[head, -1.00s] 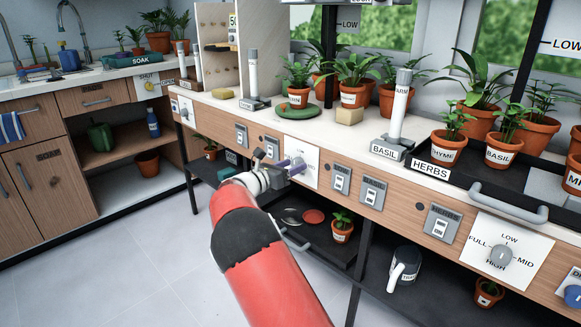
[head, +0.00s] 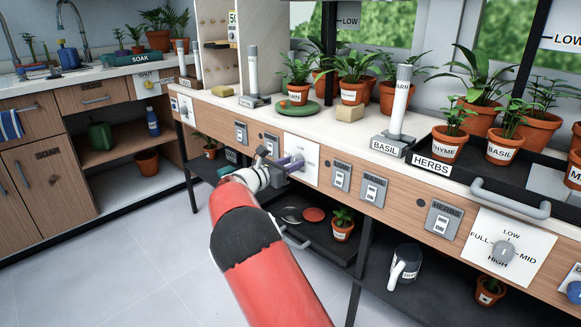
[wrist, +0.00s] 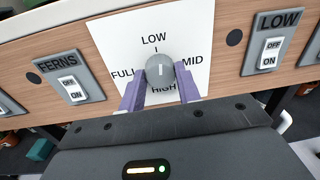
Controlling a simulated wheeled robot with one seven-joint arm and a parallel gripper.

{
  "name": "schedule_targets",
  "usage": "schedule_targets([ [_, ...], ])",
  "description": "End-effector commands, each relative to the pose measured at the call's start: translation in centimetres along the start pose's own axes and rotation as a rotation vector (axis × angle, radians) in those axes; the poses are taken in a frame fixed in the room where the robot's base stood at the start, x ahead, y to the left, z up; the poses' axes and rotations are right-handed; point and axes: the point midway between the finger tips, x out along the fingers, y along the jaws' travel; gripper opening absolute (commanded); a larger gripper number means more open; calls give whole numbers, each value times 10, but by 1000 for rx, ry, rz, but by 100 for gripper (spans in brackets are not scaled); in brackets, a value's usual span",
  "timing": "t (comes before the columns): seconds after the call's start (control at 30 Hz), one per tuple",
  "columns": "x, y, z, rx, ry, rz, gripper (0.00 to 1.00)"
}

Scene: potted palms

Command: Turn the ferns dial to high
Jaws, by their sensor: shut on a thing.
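The grey dial knob (wrist: 160,71) sits on a white plate (wrist: 112,38) marked LOW at the top, MID at the right, HIGH at the bottom and FULL at the left. A light line on the knob points up towards LOW. My gripper (wrist: 160,90) has its purple fingers shut on the knob from both sides. In the head view my gripper (head: 294,163) reaches the white plate (head: 311,153) on the counter front, and the knob is hidden there. A switch labelled FERNS (wrist: 71,79) is left of the plate; I see no name on the dial plate itself.
A switch labelled LOW (wrist: 271,46) is right of the plate. Another dial (head: 502,251) and several switches are on the counter front further right. A dark shelf (head: 330,258) with a potted plant (head: 342,225) is below. The floor at left is clear.

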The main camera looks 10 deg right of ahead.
Motion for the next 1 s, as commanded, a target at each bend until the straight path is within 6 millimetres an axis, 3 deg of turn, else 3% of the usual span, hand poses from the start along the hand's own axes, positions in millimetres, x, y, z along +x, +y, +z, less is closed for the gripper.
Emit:
schedule_targets([
  [1.0,0,-1,-5,947,49,11,10],
])
